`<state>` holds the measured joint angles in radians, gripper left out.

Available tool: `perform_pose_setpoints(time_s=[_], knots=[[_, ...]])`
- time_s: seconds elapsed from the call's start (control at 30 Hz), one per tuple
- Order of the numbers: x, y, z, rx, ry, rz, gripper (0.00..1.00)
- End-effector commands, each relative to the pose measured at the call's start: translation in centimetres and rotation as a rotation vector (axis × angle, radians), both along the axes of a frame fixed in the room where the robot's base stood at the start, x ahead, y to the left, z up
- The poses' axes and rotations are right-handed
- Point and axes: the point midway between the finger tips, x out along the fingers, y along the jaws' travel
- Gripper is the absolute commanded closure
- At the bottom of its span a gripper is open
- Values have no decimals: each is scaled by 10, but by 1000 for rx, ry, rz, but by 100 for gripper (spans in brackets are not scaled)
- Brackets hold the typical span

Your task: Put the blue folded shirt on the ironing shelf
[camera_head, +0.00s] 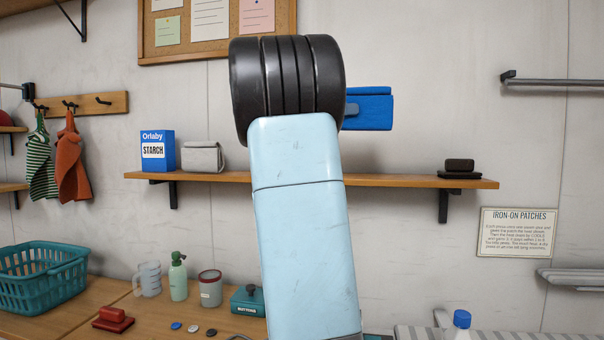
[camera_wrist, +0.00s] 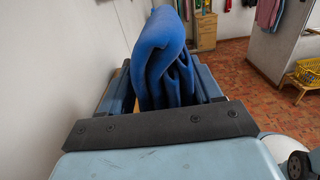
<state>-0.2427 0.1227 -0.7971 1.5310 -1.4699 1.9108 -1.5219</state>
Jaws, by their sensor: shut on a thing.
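The blue folded shirt (camera_head: 372,109) shows in the head view to the right of my dark wrist joint, its left part hidden behind my arm. In the wrist view the shirt (camera_wrist: 160,58) stands up between the two jaws, folded over at the top. My gripper (camera_wrist: 166,92) is shut on it. The wooden shelf (camera_head: 400,181) runs along the wall. In the picture the shirt is above the shelf with wall showing between them, so it appears apart from the board.
On the shelf, a blue starch box (camera_head: 158,151) and a pale grey pouch (camera_head: 203,157) stand left; a dark block (camera_head: 459,165) lies right. The shelf right of my arm looks bare up to it.

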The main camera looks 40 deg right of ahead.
Motion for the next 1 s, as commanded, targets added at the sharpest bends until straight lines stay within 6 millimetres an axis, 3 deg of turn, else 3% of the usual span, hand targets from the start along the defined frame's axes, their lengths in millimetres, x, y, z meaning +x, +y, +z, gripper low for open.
perform_pose_setpoints(time_s=[0.57,0.7,1.0], knots=[[53,-67,-38,-3,2,-6,74],[66,-83,-60,0,5,-5,74],[81,-101,-88,-1,0,-2,74]])
